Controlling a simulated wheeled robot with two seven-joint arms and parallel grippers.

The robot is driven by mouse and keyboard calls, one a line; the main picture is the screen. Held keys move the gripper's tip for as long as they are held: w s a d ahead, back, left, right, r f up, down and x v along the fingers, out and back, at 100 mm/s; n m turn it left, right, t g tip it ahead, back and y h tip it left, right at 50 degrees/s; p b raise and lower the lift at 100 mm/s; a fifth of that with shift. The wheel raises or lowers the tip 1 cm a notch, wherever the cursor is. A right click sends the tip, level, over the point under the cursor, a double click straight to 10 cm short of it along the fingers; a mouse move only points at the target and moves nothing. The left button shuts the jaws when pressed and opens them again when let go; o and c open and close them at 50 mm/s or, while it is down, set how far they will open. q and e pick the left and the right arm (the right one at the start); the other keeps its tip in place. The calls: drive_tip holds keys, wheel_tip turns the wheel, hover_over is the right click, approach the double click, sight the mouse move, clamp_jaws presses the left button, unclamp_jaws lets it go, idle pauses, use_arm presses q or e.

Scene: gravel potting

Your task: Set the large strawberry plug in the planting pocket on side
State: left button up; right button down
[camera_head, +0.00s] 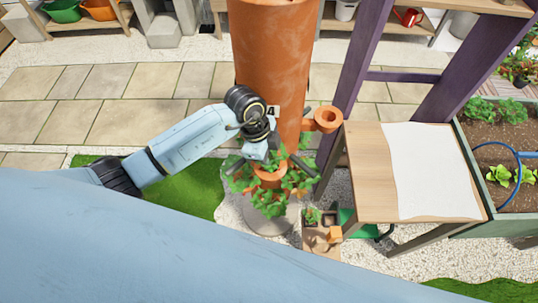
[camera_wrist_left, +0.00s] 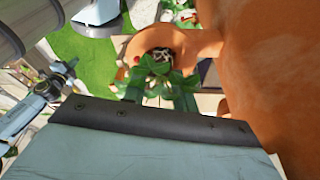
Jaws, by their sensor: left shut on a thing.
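The terracotta tower (camera_head: 272,50) stands upright in the middle, with a small label plate marked "A" on it. One planting pocket (camera_head: 326,119) sticks out at its right side and looks empty. Another pocket (camera_head: 270,177) faces me, with green leaves around it. My left gripper (camera_head: 270,165) is at this front pocket. In the left wrist view, the left gripper (camera_wrist_left: 160,92) is shut on a leafy strawberry plug (camera_wrist_left: 160,68), close to a pocket rim (camera_wrist_left: 185,42).
A wooden tray (camera_head: 315,240) with small plants stands low, right of the tower's foot. A wooden table (camera_head: 360,190) with a white sheet (camera_head: 430,170) and a purple post (camera_head: 355,75) stand to the right. A planter bed (camera_head: 480,200) is beyond. Paving lies open behind left.

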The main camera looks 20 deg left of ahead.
use_arm(q)
drive_tip(key=o, duration=1.3)
wheel_tip(320, 180, up, 7)
drive_tip(key=p, duration=0.7)
drive_tip(key=shift+r+p, duration=0.15)
drive_tip(key=shift+p, duration=0.25)
drive_tip(key=shift+r, duration=0.85)
